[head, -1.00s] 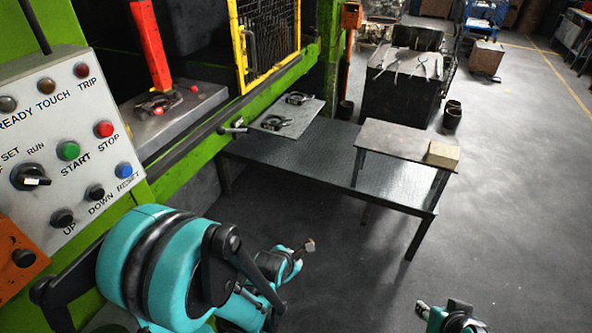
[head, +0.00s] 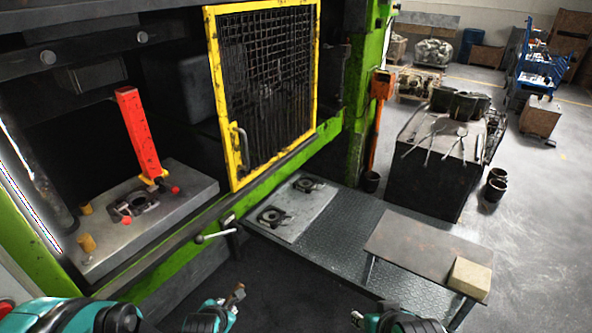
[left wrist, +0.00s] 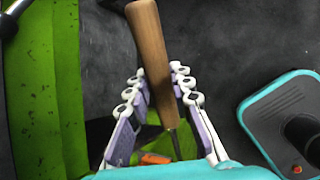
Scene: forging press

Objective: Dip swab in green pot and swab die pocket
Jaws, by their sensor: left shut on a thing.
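In the left wrist view my left gripper (left wrist: 158,92) is shut on the wooden handle of the swab (left wrist: 150,42). The handle points away from the wrist, and a thin dark shaft runs back between the fingers. The swab's head is hidden. In the head view my left gripper (head: 226,303) is at the bottom edge, with a brown handle tip showing, apart from the press. The die (head: 133,207) lies on the grey press bed (head: 165,228); its pocket is too small to make out. My right gripper (head: 362,318) is at the bottom edge, its fingers unclear. I cannot make out a green pot.
A red post (head: 140,135) stands on the press bed beside the die. A yellow mesh guard (head: 265,100) is to its right.

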